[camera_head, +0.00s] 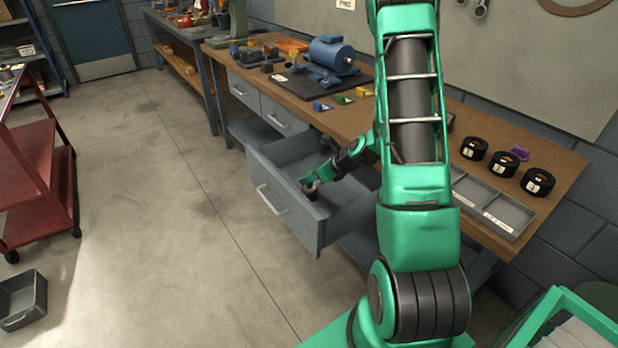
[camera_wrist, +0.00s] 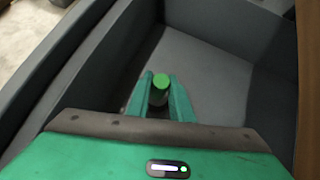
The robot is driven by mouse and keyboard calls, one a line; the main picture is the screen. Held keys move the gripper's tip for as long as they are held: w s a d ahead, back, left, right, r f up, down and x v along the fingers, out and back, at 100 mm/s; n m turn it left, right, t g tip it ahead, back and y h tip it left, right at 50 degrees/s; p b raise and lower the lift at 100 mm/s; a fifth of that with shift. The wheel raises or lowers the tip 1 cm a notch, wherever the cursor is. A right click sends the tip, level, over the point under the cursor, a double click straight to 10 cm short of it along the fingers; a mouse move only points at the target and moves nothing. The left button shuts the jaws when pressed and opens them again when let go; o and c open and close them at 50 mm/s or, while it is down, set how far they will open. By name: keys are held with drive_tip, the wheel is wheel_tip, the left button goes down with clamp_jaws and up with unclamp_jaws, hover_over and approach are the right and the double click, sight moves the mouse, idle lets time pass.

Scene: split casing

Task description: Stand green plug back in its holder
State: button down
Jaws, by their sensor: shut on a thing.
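A small green piece (camera_head: 344,99) lies on the workbench between a blue and a yellow one. I cannot tell which thing is the plug's holder.
The drawer walls (camera_wrist: 225,30) surround my gripper. The workbench (camera_head: 460,112) above carries a blue motor (camera_head: 332,54), several black rings (camera_head: 504,163) with labels, and a grey sectioned tray (camera_head: 497,210). A red cart (camera_head: 40,165) stands at left. The floor between is clear.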

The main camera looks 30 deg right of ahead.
drive_tip(key=shift+f, duration=0.4)
drive_tip(key=c, duration=1.5)
unclamp_jaws()
drive_tip(key=shift+r, duration=4.05)
